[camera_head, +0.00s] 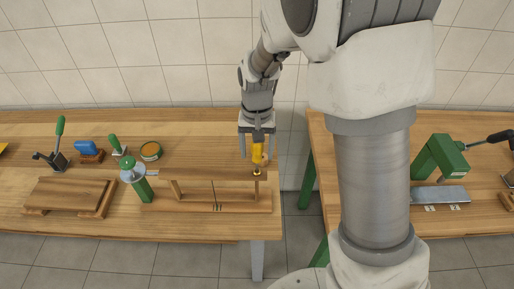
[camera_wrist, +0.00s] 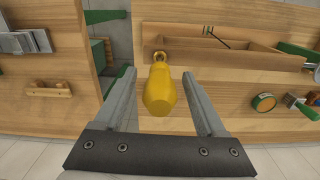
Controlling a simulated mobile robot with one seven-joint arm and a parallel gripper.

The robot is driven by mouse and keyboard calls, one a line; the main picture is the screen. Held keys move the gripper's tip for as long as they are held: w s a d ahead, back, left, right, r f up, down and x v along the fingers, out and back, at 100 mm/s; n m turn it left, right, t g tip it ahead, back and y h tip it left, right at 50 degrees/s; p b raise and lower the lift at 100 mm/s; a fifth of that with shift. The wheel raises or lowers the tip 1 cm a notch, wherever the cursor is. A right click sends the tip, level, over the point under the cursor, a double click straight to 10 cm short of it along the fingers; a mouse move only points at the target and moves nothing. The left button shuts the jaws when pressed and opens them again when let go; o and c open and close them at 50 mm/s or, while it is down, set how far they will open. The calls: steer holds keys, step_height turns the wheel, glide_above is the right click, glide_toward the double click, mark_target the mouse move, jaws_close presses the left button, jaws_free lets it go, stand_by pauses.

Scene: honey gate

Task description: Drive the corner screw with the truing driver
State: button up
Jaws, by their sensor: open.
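The truing driver (camera_head: 258,152) has a yellow handle and stands roughly upright at the right corner of a wooden frame (camera_head: 215,183) on the left bench. In the wrist view the driver's yellow handle (camera_wrist: 159,92) lies between my fingers, with a gap on both sides. A brass-coloured ring (camera_wrist: 160,56) shows at its lower end, by the frame's corner (camera_wrist: 148,38). The corner screw itself cannot be made out there. My gripper (camera_head: 257,148) is open, pointing down around the handle; its fingers (camera_wrist: 158,77) also show in the wrist view.
A second bench (camera_head: 440,222) with a green device (camera_head: 440,157) stands right, beyond a floor gap.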

steer(key=shift+r+p, duration=2.1)
steer(key=shift+r, duration=1.1)
steer(key=s+d+r+t+b, duration=0.1)
steer(key=s+d+r, duration=0.2)
steer(key=r, duration=0.3)
steer(key=s+d+r+t, duration=0.1)
steer(key=s+d+r, duration=0.3)
steer(key=r, duration=0.1)
steer(key=s+d+r+t, duration=0.1)
steer(key=s+d+r, duration=0.1)
steer(key=s, duration=0.4)
steer(key=s+d+r+n+t+b, duration=0.1)
steer(key=s+d+r+t, duration=0.1)
steer(key=s, duration=0.3)
steer(key=shift+s+d+r+t, duration=0.3)
steer(key=shift+s+d+r, duration=0.1)
steer(key=shift+d, duration=0.35)
steer(key=shift+w, duration=0.1)
